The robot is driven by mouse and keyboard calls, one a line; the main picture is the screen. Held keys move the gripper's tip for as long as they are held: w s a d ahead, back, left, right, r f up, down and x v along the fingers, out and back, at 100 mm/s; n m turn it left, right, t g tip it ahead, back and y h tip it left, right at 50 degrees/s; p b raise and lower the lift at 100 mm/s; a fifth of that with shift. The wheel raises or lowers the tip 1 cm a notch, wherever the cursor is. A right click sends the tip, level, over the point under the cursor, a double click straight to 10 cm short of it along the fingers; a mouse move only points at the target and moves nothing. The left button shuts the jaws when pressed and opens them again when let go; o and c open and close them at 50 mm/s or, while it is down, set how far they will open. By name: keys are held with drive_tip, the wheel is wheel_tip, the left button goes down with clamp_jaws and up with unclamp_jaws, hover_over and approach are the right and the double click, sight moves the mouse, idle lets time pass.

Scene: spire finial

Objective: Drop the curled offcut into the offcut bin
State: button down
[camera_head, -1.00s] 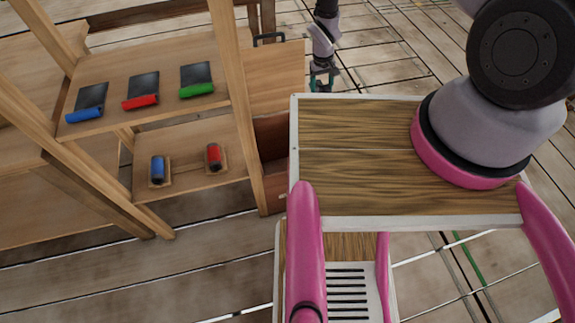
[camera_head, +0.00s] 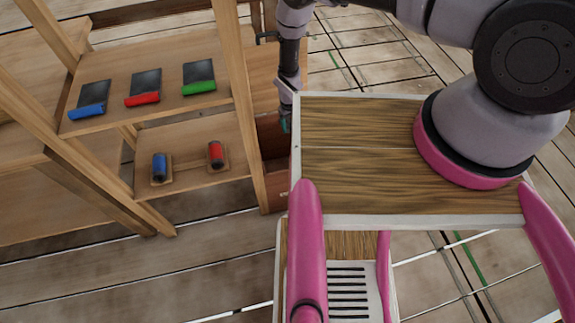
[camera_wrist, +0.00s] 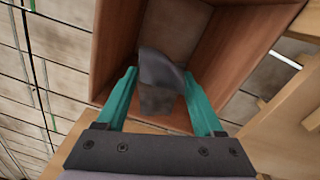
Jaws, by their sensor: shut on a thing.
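The curled offcut (camera_wrist: 160,72) is a dark grey bent sheet between the teal fingers of my gripper (camera_wrist: 161,88) in the wrist view. My gripper is shut on it. Below is an open reddish-brown wooden box, the offcut bin (camera_wrist: 240,38), and the offcut appears over its opening. I cannot tell how far the offcut is from the bin floor. In the head view the bin (camera_head: 272,136) stands between the shelf and my deck, partly hidden. My gripper (camera_head: 286,122) shows small beside the deck's left edge there, and the offcut cannot be made out.
A wooden shelf (camera_head: 150,110) stands left of the bin. Its upper board carries dark sheets with blue, red and green edges; its lower board holds a blue roll (camera_head: 159,167) and a red roll (camera_head: 215,154). Shelf posts stand close to the bin.

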drive_tip(key=shift+f, duration=0.45)
unclamp_jaws()
drive_tip(key=r, duration=1)
drive_tip(key=shift+s+a+r, duration=0.25)
drive_tip(key=shift+a+r, duration=0.05)
drive_tip(key=shift+r, duration=0.05)
